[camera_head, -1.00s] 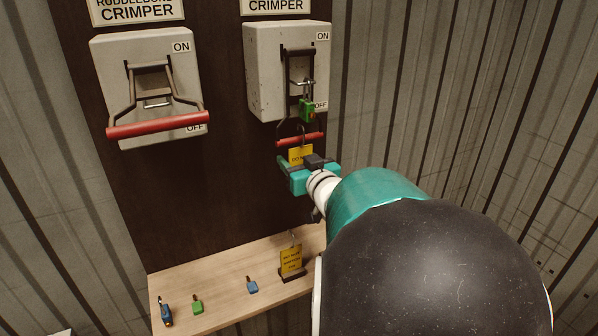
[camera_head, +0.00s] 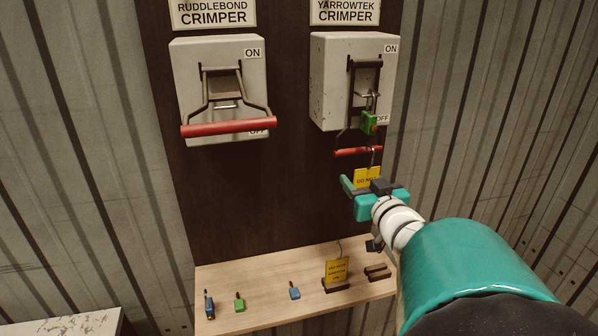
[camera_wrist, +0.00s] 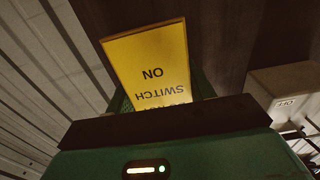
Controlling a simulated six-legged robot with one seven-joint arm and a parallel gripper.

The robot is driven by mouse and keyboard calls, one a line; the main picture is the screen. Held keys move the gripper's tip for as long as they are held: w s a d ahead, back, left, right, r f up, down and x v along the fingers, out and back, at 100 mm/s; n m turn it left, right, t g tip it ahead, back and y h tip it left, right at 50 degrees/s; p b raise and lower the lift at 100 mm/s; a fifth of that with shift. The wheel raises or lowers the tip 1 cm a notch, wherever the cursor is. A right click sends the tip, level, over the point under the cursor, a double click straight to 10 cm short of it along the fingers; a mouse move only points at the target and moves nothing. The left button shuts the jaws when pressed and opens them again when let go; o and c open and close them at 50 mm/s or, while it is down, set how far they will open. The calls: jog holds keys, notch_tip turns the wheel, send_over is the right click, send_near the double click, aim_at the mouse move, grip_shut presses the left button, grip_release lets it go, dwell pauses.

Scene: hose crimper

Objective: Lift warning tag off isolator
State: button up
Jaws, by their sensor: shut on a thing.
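The yellow warning tag (camera_head: 367,176) is in my gripper (camera_head: 372,187), just below the red handle (camera_head: 357,152) of the Yarrowtek isolator (camera_head: 335,95). My gripper is shut on the tag. In the wrist view, the tag (camera_wrist: 150,65) fills the middle, its lettering upside down. The tag's thin wire hook (camera_head: 376,155) rises by the right end of the handle; I cannot tell whether it still touches it. A green padlock (camera_head: 369,122) hangs on the isolator near its OFF label, and the handle is down.
The Ruddlebond isolator (camera_head: 218,70) is to the left, its red handle down.

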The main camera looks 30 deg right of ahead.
jog(key=shift+v, duration=2.05)
